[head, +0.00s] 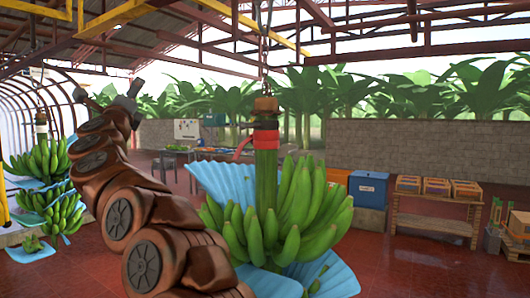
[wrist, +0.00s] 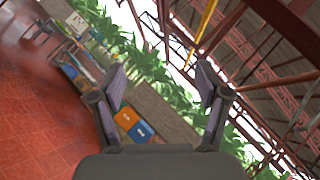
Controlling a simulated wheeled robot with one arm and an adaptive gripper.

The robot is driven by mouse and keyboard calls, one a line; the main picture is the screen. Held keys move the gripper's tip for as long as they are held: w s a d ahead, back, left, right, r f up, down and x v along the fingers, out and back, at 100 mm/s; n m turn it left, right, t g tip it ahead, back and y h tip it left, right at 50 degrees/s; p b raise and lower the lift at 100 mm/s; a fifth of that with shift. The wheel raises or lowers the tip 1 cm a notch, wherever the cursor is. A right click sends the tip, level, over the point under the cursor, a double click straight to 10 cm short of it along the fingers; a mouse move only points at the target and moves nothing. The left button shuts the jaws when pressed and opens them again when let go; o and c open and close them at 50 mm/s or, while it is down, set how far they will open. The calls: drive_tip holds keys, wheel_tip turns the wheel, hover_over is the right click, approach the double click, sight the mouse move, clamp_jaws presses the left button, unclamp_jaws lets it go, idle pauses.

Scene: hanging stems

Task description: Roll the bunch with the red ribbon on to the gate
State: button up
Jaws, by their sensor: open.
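The bunch with the red ribbon (head: 265,138) hangs in the middle of the head view. Its thick green stem hangs by a chain from an overhead rail, with green bananas (head: 270,222) and blue sheets between and below them. My gripper (head: 127,93) is raised to the left of this bunch, apart from it. In the wrist view my gripper (wrist: 161,76) has its two fingers spread wide with nothing between them. The bunch does not show in the wrist view. I cannot tell for certain which structure is the gate; an arched frame (head: 75,90) stands at the far left.
Another bunch (head: 42,165) with a white band hangs at the left. At the right stand a blue box (head: 368,188) and a wooden table (head: 435,218) with crates. A grey block wall (head: 420,145) runs behind. Open red floor lies between.

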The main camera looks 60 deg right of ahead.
drive_tip(key=s+d+f+m+g+h, duration=0.2)
drive_tip(key=s+d+m+g+h, duration=0.4)
drive_tip(key=d+m+g, duration=0.45)
drive_tip(key=m+g+y, duration=0.8)
drive_tip(key=m+g, duration=0.7)
drive_tip(key=m, duration=0.1)
approach(274, 151)
drive_tip(key=shift+n, duration=0.25)
drive_tip(key=d, duration=0.4)
drive_tip(key=shift+w+d, duration=0.3)
drive_tip(key=shift+y, duration=0.3)
drive_tip(key=p+x, duration=0.1)
drive_tip(key=x, duration=0.5)
drive_tip(key=shift+s+r, duration=0.15)
drive_tip(key=shift+p+x, duration=0.4)
drive_tip(key=shift+x, duration=0.35)
drive_tip(key=shift+d, duration=0.1)
clamp_jaws()
